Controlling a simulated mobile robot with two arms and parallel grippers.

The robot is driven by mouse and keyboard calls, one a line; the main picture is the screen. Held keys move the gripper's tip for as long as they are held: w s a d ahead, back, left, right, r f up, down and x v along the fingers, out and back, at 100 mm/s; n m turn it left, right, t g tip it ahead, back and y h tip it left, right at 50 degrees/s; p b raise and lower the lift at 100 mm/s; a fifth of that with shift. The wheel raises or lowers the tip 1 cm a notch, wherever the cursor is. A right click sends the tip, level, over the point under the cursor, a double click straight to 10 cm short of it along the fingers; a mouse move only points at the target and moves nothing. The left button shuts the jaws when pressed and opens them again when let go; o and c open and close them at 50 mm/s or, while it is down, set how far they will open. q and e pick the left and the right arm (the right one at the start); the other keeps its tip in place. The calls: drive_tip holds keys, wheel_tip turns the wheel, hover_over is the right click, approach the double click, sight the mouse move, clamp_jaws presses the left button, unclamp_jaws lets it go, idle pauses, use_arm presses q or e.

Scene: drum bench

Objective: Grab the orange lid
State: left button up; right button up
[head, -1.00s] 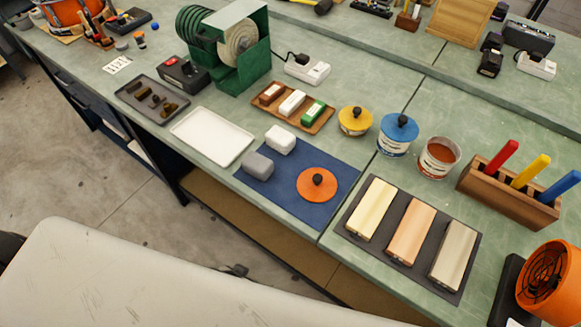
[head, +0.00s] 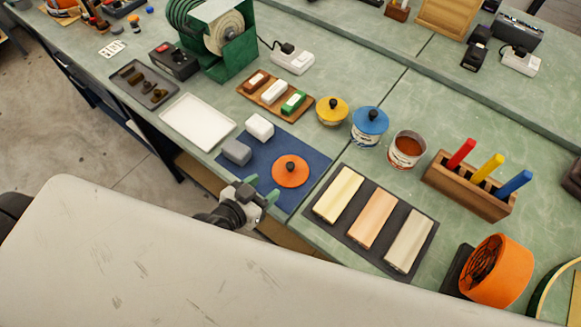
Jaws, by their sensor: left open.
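My left gripper (head: 262,190) is at the mat's front edge, just left of and nearer than the lid. It is open and empty, apart from the lid. My right gripper is out of view.
Grey and white blocks (head: 236,152) sit on the mat left of the lid. A white tray (head: 199,122) is farther left. A dark board (head: 327,218) with three bars is to the right. Yellow-lidded (head: 332,110) and blue-lidded (head: 369,125) tins and an open can (head: 406,150) stand behind.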

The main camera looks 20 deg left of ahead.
sight(287, 167)
use_arm(q)
drive_tip(key=x, duration=0.4)
drive_tip(key=shift+w, duration=0.35)
drive_tip(key=x, duration=0.1)
drive_tip(key=p+x, duration=0.1)
drive_tip(key=x, duration=0.1)
drive_tip(key=p+x, duration=0.1)
drive_tip(key=shift+w+d+r, duration=0.15)
drive_tip(key=shift+w+d, duration=0.1)
drive_tip(key=shift+w, duration=0.2)
drive_tip(key=shift+w+d, duration=0.1)
drive_tip(key=shift+w, duration=0.15)
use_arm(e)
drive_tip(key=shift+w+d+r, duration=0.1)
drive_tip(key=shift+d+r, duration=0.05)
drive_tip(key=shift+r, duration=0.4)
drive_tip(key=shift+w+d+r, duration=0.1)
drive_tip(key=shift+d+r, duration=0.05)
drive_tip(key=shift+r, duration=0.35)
use_arm(q)
drive_tip(key=c, duration=1)
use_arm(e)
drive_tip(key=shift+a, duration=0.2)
